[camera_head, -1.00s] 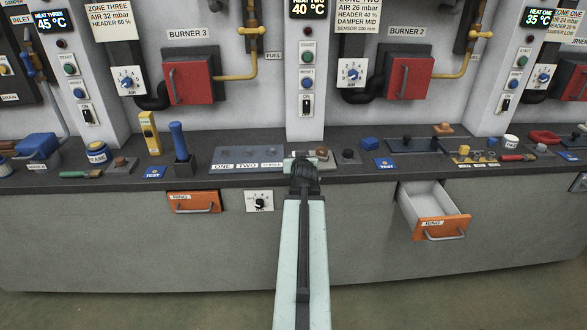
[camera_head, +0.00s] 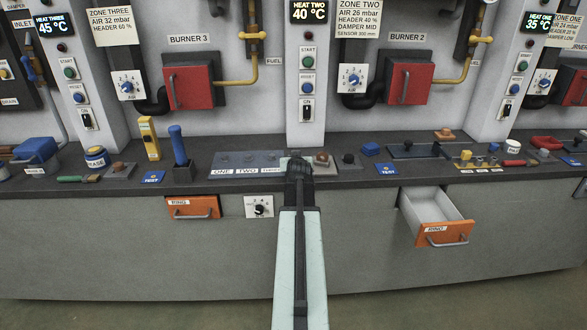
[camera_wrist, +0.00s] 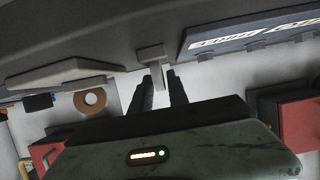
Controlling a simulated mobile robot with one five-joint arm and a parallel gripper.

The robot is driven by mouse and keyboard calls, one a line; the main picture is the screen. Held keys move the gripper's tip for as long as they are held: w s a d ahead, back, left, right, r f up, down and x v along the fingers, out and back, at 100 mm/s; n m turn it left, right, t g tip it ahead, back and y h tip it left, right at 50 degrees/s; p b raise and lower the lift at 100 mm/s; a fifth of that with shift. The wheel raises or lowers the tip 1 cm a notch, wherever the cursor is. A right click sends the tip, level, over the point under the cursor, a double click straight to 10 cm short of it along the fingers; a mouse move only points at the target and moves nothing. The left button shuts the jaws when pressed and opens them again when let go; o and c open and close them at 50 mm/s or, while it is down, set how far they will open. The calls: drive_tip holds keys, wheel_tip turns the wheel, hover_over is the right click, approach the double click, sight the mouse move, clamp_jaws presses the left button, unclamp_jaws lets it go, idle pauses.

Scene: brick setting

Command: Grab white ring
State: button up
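My gripper (camera_wrist: 159,76) shows in the wrist view with two dark fingers apart. A brown ring-shaped thing (camera_wrist: 90,100) shows left of the fingers in the wrist view. No clearly white ring is visible.
A plate labelled ONE, TWO (camera_head: 240,164) lies left of my arm's end; a brown knob on a block (camera_head: 322,158) is close on its right. An open drawer (camera_head: 440,220) juts out at the right. A closed orange drawer (camera_head: 193,207) is left of my arm.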

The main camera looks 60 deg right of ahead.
clamp_jaws()
drive_tip(key=shift+r, duration=0.1)
